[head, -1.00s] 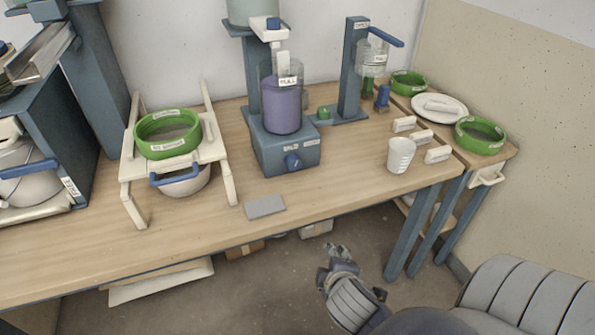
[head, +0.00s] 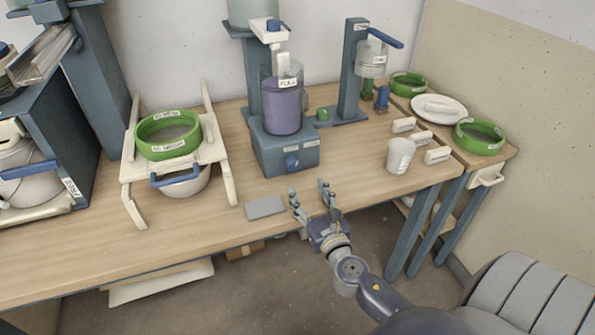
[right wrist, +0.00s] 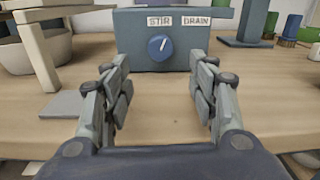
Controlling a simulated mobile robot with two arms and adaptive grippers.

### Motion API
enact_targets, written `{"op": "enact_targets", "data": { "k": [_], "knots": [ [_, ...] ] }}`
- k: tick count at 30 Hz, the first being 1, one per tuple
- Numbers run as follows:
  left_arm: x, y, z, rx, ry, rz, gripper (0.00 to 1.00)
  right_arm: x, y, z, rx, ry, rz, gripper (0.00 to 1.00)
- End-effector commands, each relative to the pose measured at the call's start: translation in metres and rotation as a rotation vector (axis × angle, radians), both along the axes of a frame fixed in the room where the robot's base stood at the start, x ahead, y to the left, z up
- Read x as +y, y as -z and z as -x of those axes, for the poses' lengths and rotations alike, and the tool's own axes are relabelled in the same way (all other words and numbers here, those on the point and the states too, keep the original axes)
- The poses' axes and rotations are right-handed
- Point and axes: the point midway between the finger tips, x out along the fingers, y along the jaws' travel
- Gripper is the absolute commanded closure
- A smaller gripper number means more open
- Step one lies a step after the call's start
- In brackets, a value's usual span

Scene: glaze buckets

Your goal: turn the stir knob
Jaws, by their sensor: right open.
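The stir knob (head: 292,162) is a round blue dial on the front of a blue-grey machine base (head: 270,148). In the right wrist view the knob (right wrist: 160,47) sits under two labels reading STIR and DRAIN, its white pointer mark tilted slightly right of upright. A clear container of purple glaze (head: 283,108) stands on the base. My right gripper (head: 310,192) is open and empty at the table's front edge, apart from the knob and in front of it. In the right wrist view its fingers (right wrist: 160,95) flank the knob from nearer the camera. My left gripper is not in view.
A grey plate (head: 265,207) lies on the table left of my right gripper. A white stand with a green sieve (head: 168,135) over a bucket is further left. A white cup (head: 400,156) and several white blocks stand to the right. The wood between gripper and base is clear.

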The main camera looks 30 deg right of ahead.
Motion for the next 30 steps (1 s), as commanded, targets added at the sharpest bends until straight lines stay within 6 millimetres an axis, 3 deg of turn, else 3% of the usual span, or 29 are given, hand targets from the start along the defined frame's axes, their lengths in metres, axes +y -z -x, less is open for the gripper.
{"op": "enact_targets", "data": {
  "k": [9,15,29,30],
  "knots": [
    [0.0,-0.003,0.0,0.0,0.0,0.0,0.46,-0.014,-0.001,-0.053,-0.003,0.003,-0.002,0.46],
    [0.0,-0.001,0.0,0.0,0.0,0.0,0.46,-0.021,0.0,-0.076,-0.001,0.002,-0.003,0.46],
    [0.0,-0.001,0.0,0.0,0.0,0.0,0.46,-0.023,0.0,-0.087,0.0,0.002,-0.004,0.46],
    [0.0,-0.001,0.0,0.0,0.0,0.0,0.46,-0.023,0.0,-0.087,0.0,0.002,-0.004,0.51]
  ]
}}
